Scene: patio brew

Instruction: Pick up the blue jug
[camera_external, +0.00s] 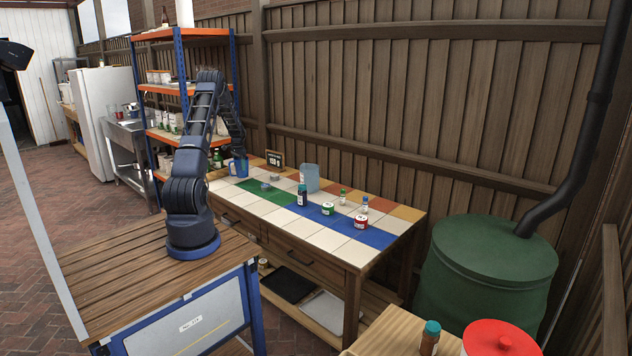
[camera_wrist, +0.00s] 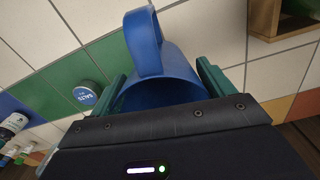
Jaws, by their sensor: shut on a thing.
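The blue jug (camera_wrist: 178,68) is between the two green fingers of my gripper (camera_wrist: 163,80) in the wrist view, its handle pointing up in the picture. My gripper is shut on the jug. In the external view my arm reaches over the far left end of the tiled table, and the blue jug (camera_external: 241,168) shows at my gripper (camera_external: 239,157), partly hidden by it. I cannot tell whether its base touches the tiles.
A round-lidded "SALTS" tin (camera_wrist: 85,93) lies near the jug. A shelf rack (camera_external: 182,92) stands behind my arm.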

